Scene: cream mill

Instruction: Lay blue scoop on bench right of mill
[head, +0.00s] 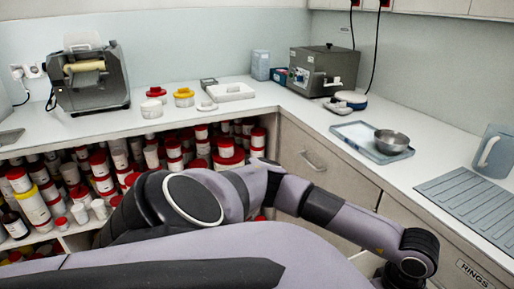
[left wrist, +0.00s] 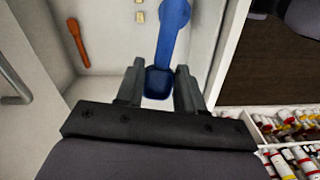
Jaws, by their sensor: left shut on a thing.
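In the left wrist view my left gripper (left wrist: 158,85) is shut on the blue scoop (left wrist: 173,30). One end of the scoop sits between the fingers and the rest extends to the top edge of the picture. Under it is a pale surface that looks like the inside of a drawer; I cannot tell whether the scoop touches it. In the head view a grey machine with a cream roller (head: 85,66), which looks like the mill, stands on the white bench (head: 215,118) at the left. My left gripper and the scoop do not show there. My right gripper is in neither view.
Small jars with red (head: 156,92) and yellow (head: 184,93) parts and a white tray (head: 231,91) stand right of the mill. Bare bench lies between and in front. Shelves of bottles (head: 100,165) are below. An orange tool (left wrist: 78,42) lies near the scoop.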

